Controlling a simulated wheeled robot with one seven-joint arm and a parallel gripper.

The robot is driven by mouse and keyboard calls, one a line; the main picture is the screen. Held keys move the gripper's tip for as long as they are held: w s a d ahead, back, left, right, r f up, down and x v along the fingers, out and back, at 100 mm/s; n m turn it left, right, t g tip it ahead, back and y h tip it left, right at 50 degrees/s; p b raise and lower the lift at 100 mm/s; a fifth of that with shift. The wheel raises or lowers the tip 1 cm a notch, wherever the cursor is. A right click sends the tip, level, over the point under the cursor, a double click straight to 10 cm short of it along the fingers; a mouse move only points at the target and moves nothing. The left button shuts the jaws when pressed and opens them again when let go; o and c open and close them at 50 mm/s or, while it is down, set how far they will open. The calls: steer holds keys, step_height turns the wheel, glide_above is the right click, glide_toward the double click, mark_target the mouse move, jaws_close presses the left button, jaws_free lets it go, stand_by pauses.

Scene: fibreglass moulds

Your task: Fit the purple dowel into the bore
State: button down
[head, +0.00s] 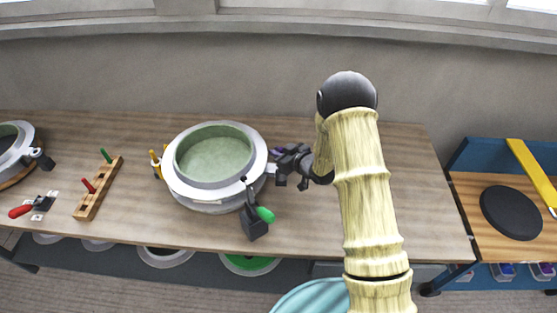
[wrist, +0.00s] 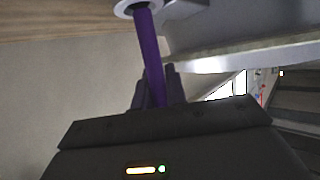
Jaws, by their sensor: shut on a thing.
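The purple dowel (wrist: 150,50) is held in my gripper (wrist: 155,88), which is shut on its lower part in the wrist view. The dowel runs up, slightly tilted in the picture, to a pale round collar (wrist: 124,10) at the top edge. Its far end meets the collar's opening, which looks like the bore; I cannot tell how deep it sits. In the head view my gripper (head: 283,166) is at the right side of the round grey mould (head: 182,184) with a green inside. Only a little purple (head: 276,151) shows there; the bore is hidden.
A wooden rack (head: 98,190) with red and green pegs is at left, beside a red-handled clamp (head: 22,211). The table's right part (head: 415,190) is clear.

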steer(key=shift+w+f+p, duration=0.1)
steer(key=shift+f+p, duration=0.35)
steer(key=shift+f, duration=1.6)
steer(key=shift+a, duration=0.1)
steer(key=c, duration=1.6)
jaws_free()
steer(key=shift+o, duration=0.8)
steer(key=b+v, duration=0.2)
steer(key=v, duration=1)
